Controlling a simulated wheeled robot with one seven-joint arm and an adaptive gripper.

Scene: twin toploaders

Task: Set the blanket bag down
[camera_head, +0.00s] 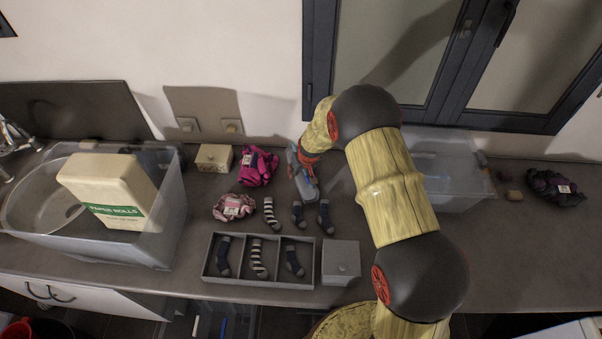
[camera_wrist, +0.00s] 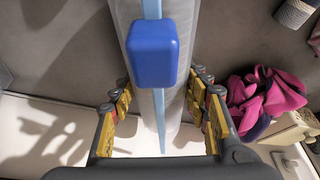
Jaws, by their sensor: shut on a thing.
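The blanket bag (camera_wrist: 188,95) is a grey roll with a light blue strap and a blue block on top. In the wrist view it runs up through the middle, between the two fingers of my gripper (camera_wrist: 160,98), which is shut on it. In the head view the bag (camera_head: 305,183) shows as a small grey-blue shape under my gripper (camera_head: 308,158), partly hidden by my arm. It is over the counter (camera_head: 500,265), just right of a magenta cloth. I cannot tell whether its underside touches the counter.
A magenta cloth (camera_head: 258,165), a pink cloth (camera_head: 233,207) and several loose socks (camera_head: 270,214) lie close by. A divided sock tray (camera_head: 260,281) and a grey box (camera_head: 341,262) stand in front. Clear bins stand left (camera_head: 170,225) and right (camera_head: 455,190). The right front counter is clear.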

